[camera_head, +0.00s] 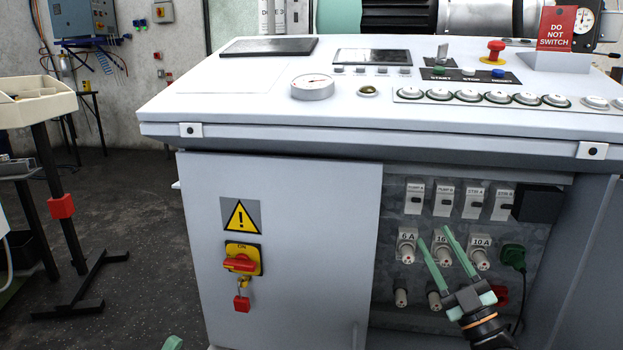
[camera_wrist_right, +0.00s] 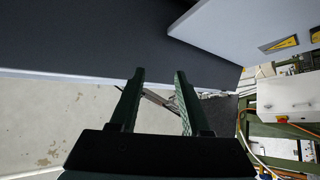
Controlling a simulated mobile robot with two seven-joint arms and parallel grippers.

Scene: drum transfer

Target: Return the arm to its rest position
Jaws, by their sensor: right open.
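My right gripper (camera_head: 435,236) is in front of the open fuse compartment of the grey control cabinet (camera_head: 275,175). Its two green fingers are spread with nothing between them. In the right wrist view the fingers of the right gripper (camera_wrist_right: 159,76) also stand apart and empty, with dark and pale surfaces beyond. The fingers overlap the fuse row in the head view; I cannot tell the gap to it. A small green tip (camera_head: 172,343) at the bottom edge seems to be part of my left gripper; the rest of it is out of view.
The fuse compartment holds labelled fuse holders (camera_head: 408,245), switches (camera_head: 443,197) and a green plug (camera_head: 513,256). A red and yellow rotary switch (camera_head: 240,262) sticks out of the cabinet front. The console top (camera_head: 225,105) overhangs above. Open floor (camera_head: 140,230) lies to the left.

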